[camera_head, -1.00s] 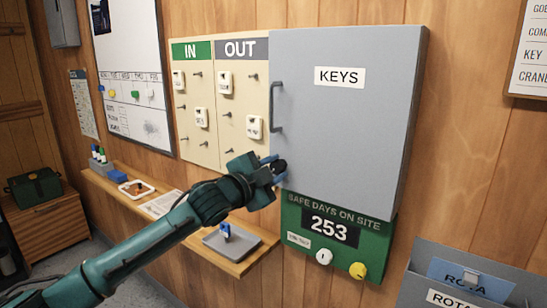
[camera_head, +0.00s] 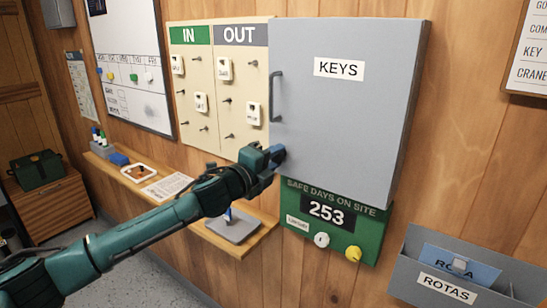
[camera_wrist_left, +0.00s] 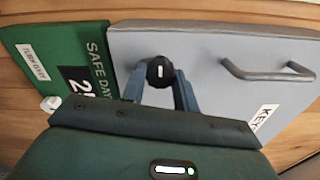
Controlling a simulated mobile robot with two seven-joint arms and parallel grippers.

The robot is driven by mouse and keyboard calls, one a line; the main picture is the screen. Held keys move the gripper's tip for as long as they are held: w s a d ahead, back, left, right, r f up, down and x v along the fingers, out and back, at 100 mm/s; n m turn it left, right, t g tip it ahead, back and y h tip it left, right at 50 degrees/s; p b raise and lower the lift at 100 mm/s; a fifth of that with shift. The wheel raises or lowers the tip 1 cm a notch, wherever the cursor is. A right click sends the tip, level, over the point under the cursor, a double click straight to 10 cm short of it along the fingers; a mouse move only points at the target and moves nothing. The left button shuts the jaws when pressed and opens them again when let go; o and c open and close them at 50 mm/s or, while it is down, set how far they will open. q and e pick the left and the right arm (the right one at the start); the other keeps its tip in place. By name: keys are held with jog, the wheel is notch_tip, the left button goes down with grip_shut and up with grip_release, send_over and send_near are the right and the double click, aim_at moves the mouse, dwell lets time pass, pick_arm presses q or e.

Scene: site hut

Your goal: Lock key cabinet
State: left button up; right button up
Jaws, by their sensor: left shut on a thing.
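The grey key cabinet (camera_head: 345,105) hangs on the wall with its door closed and a KEYS label on it. Its bar handle (camera_head: 275,95) is at the door's left edge; the handle also shows in the left wrist view (camera_wrist_left: 266,70). My left gripper (camera_head: 277,154) is at the door's lower left corner. In the left wrist view, its blue fingers (camera_wrist_left: 161,84) are shut on a round black lock knob (camera_wrist_left: 160,71) with a white mark. In the head view the gripper hides this knob. My right gripper is not in view.
A green SAFE DAYS board (camera_head: 332,222) with a white and a yellow knob hangs just below the cabinet. The IN/OUT tag board (camera_head: 220,85) is to the left. A narrow shelf (camera_head: 190,218) runs below, and a grey ROTAS holder (camera_head: 460,270) is at lower right.

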pick_arm(q)
jog(key=shift+m, duration=0.4)
jog(key=o, duration=1)
jog(key=shift+s+a, duration=0.1)
jog(key=b+v, duration=0.2)
jog(key=v, duration=1.1)
